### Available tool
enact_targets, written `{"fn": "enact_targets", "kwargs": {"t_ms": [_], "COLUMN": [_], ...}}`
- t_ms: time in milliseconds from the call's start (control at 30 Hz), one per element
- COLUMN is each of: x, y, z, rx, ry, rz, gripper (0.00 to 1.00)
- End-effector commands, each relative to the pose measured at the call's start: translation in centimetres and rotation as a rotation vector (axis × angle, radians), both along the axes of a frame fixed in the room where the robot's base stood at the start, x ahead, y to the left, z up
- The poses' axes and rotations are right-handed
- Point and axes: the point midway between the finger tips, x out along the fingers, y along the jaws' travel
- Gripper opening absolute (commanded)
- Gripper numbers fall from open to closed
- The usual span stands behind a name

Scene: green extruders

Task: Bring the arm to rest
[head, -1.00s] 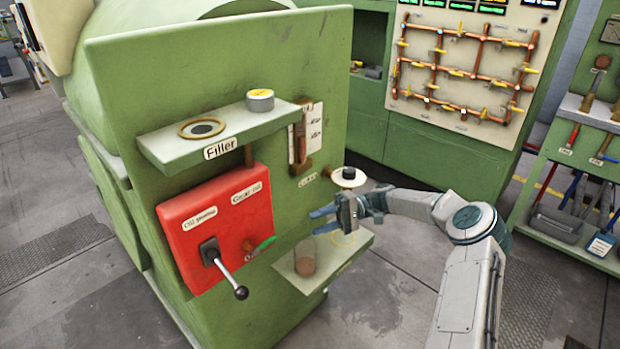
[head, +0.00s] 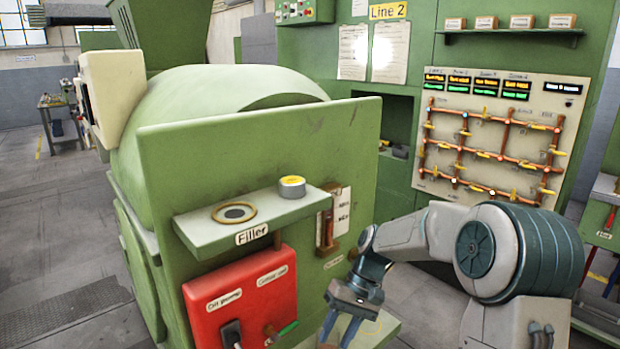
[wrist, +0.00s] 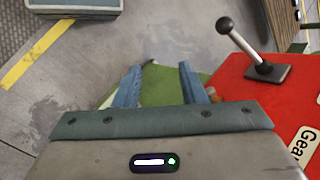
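My gripper (head: 343,326) is in the lower middle of the head view, in front of the green machine and to the right of its red control box (head: 240,300). Its blue fingers point down and stand apart with nothing between them. In the wrist view my gripper (wrist: 160,80) also shows two separated fingers, with floor and a green surface beyond. My arm is bent, with its large joint at the lower right of the head view.
The green machine's filler shelf (head: 250,219) carries a small tin (head: 292,187) and a ring (head: 234,213). A lower shelf (head: 385,330) is close to my gripper. A black-knobbed lever (wrist: 224,26) stands on the red box. The pipe panel (head: 490,140) is behind my arm.

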Motion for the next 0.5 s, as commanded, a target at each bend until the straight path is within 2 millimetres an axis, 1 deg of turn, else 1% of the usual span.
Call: {"fn": "enact_targets", "kwargs": {"t_ms": [33, 200, 500], "x": [-1.0, -4.0, -9.7], "y": [-0.3, -1.9, -4.9], "z": [0.9, 3.1, 6.8], "rx": [-0.05, -0.189, -0.365], "ry": [-0.028, -0.121, -0.303], "rz": [0.0, -0.021, -0.086], "gripper": [0.37, 0.37, 0.37]}}
